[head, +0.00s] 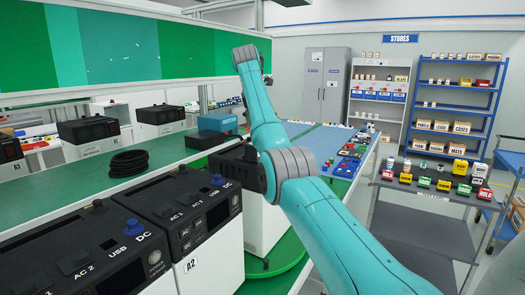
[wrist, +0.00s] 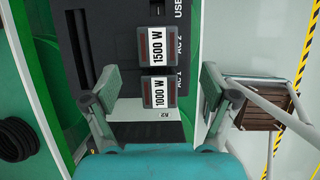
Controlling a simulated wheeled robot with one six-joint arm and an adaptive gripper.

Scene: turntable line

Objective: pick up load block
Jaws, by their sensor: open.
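Two load blocks with white labels and dark red windows show in the wrist view: the 1500 W block (wrist: 158,46) and the 1000 W block (wrist: 158,93). They stand side by side on a black panel (wrist: 105,30) marked AC 1, AC 2 and USB. My gripper (wrist: 158,86) is open, its two grey-green pads spread wide, one left and one right of the blocks. The 1000 W block lies between the pads in the picture, and neither pad visibly touches it. How high the pads are above it I cannot tell. My gripper is not clearly visible in the head view.
Black-topped units (head: 180,215) with knobs and sockets stand in front left. A black coiled cable (head: 128,162) lies on the green bench. A grey cart (head: 420,205) with coloured blocks is at right. In the wrist view, a brown-topped stool-like object (wrist: 258,112) stands right of my gripper.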

